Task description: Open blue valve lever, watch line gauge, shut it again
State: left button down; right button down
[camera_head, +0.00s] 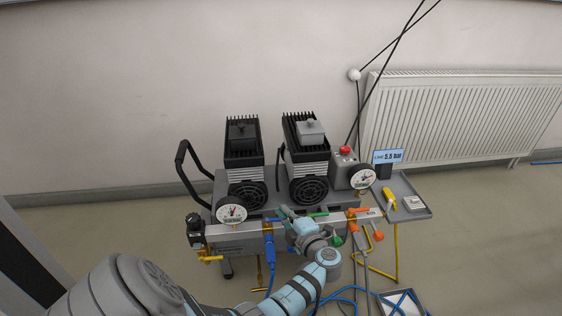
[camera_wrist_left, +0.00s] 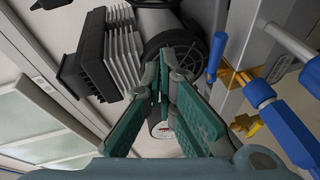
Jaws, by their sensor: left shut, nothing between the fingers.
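The blue valve lever (camera_head: 271,221) sits on the manifold bar (camera_head: 240,232), above a hanging blue hose fitting (camera_head: 270,252). In the head view it lies roughly along the bar, across the line of the fitting. The lever also shows in the left wrist view (camera_wrist_left: 216,57), just right of the fingertips and apart from them. My left gripper (camera_head: 286,211) is shut and empty, close to the right of the lever; its fingers (camera_wrist_left: 166,68) meet in the wrist view. The sign (camera_head: 388,156) reads 5.5 bar. A round gauge (camera_head: 361,177) stands at the right end.
Green (camera_head: 317,214) and orange (camera_head: 358,210) levers are on the same bar, near my wrist. Another gauge (camera_head: 231,214) stands at the left end. Two motors (camera_head: 243,155) rise behind. A side tray (camera_head: 411,211) holds a yellow tool. Blue hoses (camera_head: 345,291) lie below.

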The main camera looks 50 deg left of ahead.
pick_arm(q)
jog(key=shift+r, duration=2.25)
jog(key=shift+w, duration=0.1)
